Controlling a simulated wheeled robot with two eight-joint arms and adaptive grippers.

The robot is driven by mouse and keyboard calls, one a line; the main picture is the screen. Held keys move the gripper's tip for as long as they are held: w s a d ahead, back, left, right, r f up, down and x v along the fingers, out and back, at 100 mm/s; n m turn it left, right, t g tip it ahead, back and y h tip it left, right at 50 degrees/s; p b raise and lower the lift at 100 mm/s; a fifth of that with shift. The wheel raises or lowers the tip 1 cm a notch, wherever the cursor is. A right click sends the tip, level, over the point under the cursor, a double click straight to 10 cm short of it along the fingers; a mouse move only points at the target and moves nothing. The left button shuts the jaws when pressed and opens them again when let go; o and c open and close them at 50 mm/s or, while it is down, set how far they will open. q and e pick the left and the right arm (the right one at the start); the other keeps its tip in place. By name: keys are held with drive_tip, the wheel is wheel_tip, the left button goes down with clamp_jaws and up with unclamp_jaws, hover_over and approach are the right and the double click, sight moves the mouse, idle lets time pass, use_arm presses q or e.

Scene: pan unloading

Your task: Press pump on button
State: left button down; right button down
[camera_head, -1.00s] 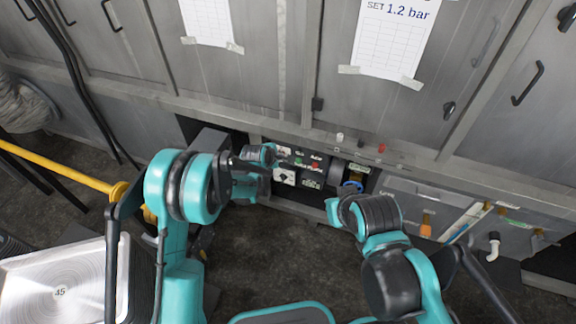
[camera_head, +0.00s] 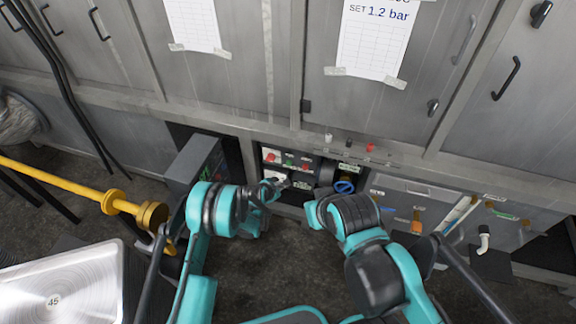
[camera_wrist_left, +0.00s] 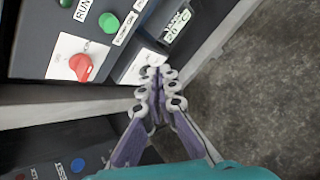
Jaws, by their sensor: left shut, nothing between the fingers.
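The dark control panel (camera_head: 282,170) carries red and green buttons and white labels in the head view. In the left wrist view a round green button (camera_wrist_left: 108,22) sits beside a slanted white label too blurred to read surely. A red rotary knob (camera_wrist_left: 80,67) on a white plate is below it. My left gripper (camera_wrist_left: 160,82) is shut and empty, its tips in front of another white plate (camera_wrist_left: 140,67) lower right of the green button; contact cannot be told. In the head view my left gripper (camera_head: 280,184) is at the panel's lower row. My right gripper is hidden behind its arm.
A blue valve handle (camera_head: 344,187) is right of the panel, near my right arm. A grey box (camera_head: 195,160) juts out left of it. A yellow pipe (camera_head: 70,180) and a metal tray (camera_head: 60,290) lie left. A blue button (camera_wrist_left: 78,165) is low in the wrist view.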

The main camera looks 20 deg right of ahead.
use_arm(q)
drive_tip(key=w+d, duration=0.5)
drive_tip(key=w, duration=0.2)
idle(0.3)
drive_tip(key=shift+w, duration=0.2)
idle(1.1)
drive_tip(key=shift+w+d, duration=0.2)
drive_tip(key=shift+w, duration=0.05)
idle(0.5)
drive_tip(key=shift+s+a, duration=0.25)
drive_tip(key=shift+s, duration=0.1)
drive_tip(key=s+a, duration=0.2)
drive_tip(key=s, duration=0.2)
drive_tip(key=shift+s+a, duration=0.1)
drive_tip(key=shift+a, duration=0.3)
